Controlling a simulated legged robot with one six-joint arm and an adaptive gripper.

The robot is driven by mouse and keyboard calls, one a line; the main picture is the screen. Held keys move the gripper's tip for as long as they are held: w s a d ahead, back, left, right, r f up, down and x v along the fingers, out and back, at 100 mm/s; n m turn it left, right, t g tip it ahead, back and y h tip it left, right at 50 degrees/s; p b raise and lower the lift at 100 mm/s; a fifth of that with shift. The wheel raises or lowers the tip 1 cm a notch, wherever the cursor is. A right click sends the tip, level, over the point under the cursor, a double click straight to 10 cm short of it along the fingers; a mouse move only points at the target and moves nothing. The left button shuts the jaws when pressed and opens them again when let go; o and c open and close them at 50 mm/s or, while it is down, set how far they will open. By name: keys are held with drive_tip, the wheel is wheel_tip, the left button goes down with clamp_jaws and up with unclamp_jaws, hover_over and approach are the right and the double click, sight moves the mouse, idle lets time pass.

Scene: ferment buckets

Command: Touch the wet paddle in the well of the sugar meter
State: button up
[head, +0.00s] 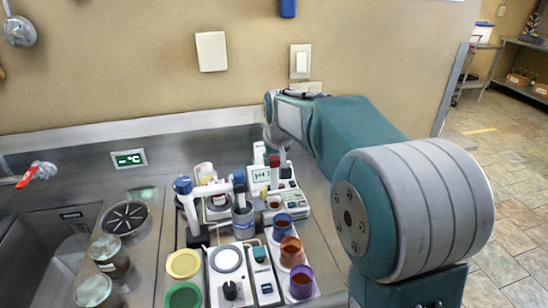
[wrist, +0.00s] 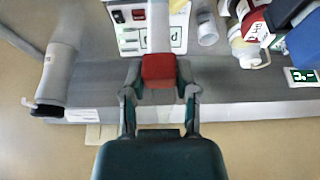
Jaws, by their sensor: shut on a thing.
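My gripper (wrist: 160,88) is shut on a red block-shaped handle (wrist: 159,70) in the wrist view. A pale shaft (wrist: 158,28) runs on from the handle; I take this piece for the paddle, but its far end and any wetness are not clear. In the head view my gripper (head: 278,145) is small, at the back of the bench above a white pH meter (head: 288,195). A small white meter with a teal top (head: 263,276) stands nearer and may be the sugar meter. It is well apart from my gripper.
A white device with a round plate (head: 228,280) stands beside the small meter. Blue, brown and purple cups (head: 300,285) line the right side. Yellow and green lids (head: 183,264) and jars (head: 108,252) lie left. A blue-jointed stand (head: 190,210) rises behind. The sink is far left.

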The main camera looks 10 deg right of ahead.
sight(275, 176)
drive_tip(key=shift+f, duration=2.6)
drive_tip(key=shift+f, duration=0.45)
drive_tip(key=shift+r, duration=0.1)
drive_tip(key=shift+r, duration=2.95)
